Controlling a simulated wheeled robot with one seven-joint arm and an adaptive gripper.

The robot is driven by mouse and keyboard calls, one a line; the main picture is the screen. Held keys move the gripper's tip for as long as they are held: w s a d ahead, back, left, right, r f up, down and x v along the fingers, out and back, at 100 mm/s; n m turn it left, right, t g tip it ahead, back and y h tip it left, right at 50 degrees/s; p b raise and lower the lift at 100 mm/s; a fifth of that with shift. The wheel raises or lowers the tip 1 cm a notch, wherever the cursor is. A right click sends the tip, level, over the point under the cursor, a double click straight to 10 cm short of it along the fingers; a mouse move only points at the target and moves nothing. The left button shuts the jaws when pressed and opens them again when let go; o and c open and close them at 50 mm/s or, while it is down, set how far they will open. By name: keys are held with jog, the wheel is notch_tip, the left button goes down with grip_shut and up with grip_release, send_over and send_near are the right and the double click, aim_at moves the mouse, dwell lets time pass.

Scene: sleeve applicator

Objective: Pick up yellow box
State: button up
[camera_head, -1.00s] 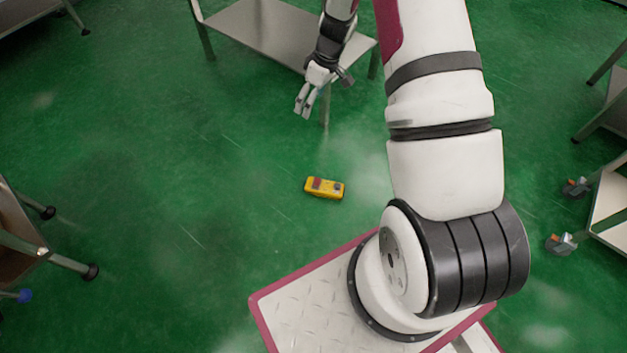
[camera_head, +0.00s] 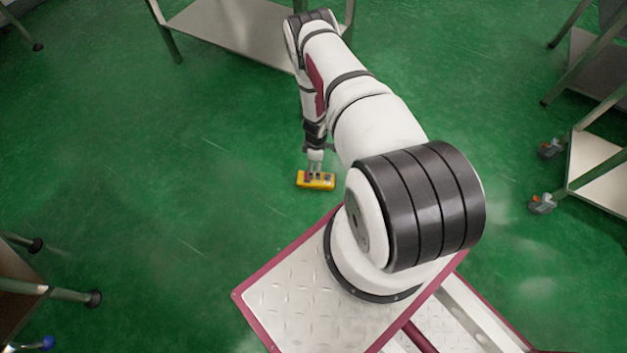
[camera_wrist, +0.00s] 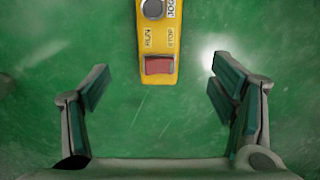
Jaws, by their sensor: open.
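The yellow box (camera_head: 316,181) lies on the green floor in front of my base. In the wrist view the yellow box (camera_wrist: 158,40) shows at the top middle, with a red switch, a dark round knob and printed labels; its far end is cut off by the picture edge. My gripper (camera_head: 315,168) points down over the box in the head view. In the wrist view my gripper (camera_wrist: 160,85) is open and empty, its fingers spread wider than the box, one on each side. The box's near end reaches level with the fingertips. I cannot tell the height gap.
A metal table (camera_head: 235,25) stands behind the box, close to my arm. Carts with caster wheels (camera_head: 595,160) stand at the right, and a table leg (camera_head: 70,291) shows at the left. The green floor around the box is clear.

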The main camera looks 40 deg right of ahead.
aim_at(325, 184)
notch_tip(325, 184, down, 7)
jog(key=b, duration=0.3)
notch_tip(325, 184, down, 5)
jog(key=b, duration=0.3)
jog(key=shift+w+b, duration=0.1)
jog(key=shift+b, duration=0.25)
jog(key=shift+c, duration=0.5)
jog(key=c, duration=1.6)
